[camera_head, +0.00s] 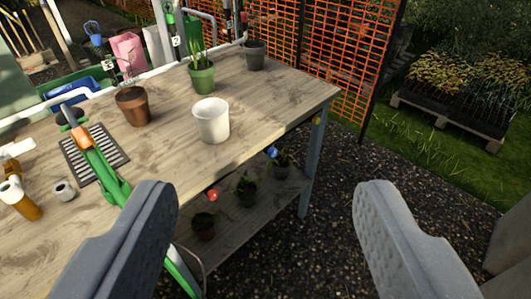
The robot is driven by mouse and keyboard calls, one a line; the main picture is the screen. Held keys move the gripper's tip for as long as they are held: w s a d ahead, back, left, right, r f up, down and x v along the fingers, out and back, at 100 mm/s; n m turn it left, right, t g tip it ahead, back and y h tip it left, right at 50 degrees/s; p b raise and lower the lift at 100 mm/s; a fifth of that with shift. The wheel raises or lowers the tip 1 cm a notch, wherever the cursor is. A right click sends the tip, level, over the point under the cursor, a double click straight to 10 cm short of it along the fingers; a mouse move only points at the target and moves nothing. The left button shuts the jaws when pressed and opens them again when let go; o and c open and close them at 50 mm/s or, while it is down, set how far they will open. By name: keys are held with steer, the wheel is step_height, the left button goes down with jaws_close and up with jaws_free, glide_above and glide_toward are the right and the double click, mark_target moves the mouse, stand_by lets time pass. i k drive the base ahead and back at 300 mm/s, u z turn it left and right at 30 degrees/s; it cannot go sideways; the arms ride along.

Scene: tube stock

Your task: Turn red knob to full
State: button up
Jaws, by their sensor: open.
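A small red knob (213,194) shows just below the front edge of the wooden table (262,107), left of the picture's middle. It is too small in view to tell how far it is turned. My gripper (268,197) is open, its two grey fingers wide apart with nothing between them. The left finger is near the red knob in the picture but appears closer to the camera, apart from it.
A blue knob (272,152) and a yellow knob (317,121) sit farther along the same edge. A white pot (211,121) and brown pot (133,106) stand on top. Potted plants fill the lower shelf (254,208). Gravel (340,190) lies open to the right.

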mark_target(212, 194)
steer(key=u, duration=0.25)
steer(key=i, duration=0.4)
steer(key=u, duration=0.6)
